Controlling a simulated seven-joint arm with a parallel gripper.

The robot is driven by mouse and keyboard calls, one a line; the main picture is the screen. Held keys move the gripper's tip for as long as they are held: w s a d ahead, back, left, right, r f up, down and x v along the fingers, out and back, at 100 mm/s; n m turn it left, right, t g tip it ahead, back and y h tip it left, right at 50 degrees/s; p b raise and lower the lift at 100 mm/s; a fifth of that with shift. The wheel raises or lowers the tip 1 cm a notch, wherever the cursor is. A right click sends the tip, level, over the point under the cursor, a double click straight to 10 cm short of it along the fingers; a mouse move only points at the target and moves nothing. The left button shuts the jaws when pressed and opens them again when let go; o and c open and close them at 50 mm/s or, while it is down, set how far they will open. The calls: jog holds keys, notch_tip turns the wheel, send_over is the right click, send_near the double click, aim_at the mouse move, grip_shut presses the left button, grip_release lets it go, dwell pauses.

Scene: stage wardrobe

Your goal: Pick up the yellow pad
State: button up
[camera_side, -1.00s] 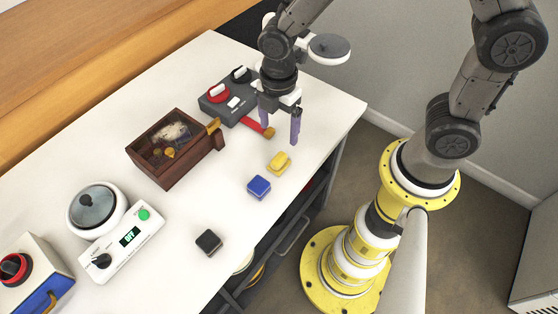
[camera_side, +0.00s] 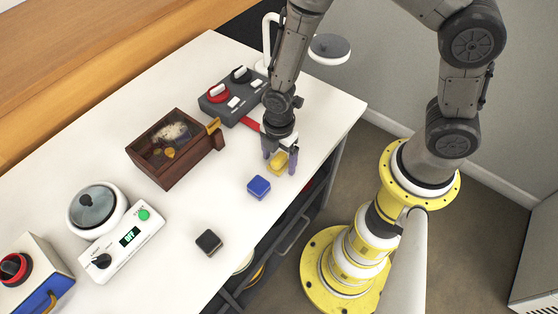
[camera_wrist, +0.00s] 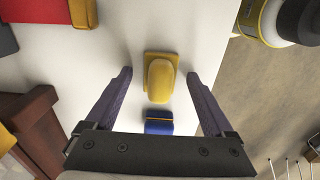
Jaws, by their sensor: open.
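The yellow pad (camera_side: 278,163) lies on the white table, partly behind my gripper in the side view. In the wrist view the yellow pad (camera_wrist: 160,78) lies between the two purple fingers, ahead of their wrist end, with white table showing on both sides. My gripper (camera_side: 280,163) points down over the pad. In the wrist view my gripper (camera_wrist: 160,82) is open, with one finger on each side of the pad and neither seen touching it. Its exact height above the table is hard to tell.
A blue pad (camera_side: 258,187) lies close to the yellow one, and a black pad (camera_side: 208,242) farther off. A wooden box (camera_side: 172,148) and a grey control box (camera_side: 230,97) with a red bar (camera_side: 250,122) stand nearby. The table's edge is close on the right.

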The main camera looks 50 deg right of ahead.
aim_at(279, 157)
jog(key=shift+c, duration=0.3)
grip_shut()
dwell(0.3)
jog(key=shift+r, duration=0.4)
notch_tip(279, 157, up, 3)
jog(key=shift+f, duration=0.15)
jog(key=s+d+r, duration=0.2)
jog(key=s+r, duration=0.2)
jog(key=s, duration=0.2)
jog(key=s+d+r, duration=0.2)
jog(key=s+r, duration=0.3)
jog(key=s, duration=0.2)
jog(key=shift+d+r, duration=0.2)
jog(key=shift+d, duration=0.1)
jog(key=shift+s, duration=0.1)
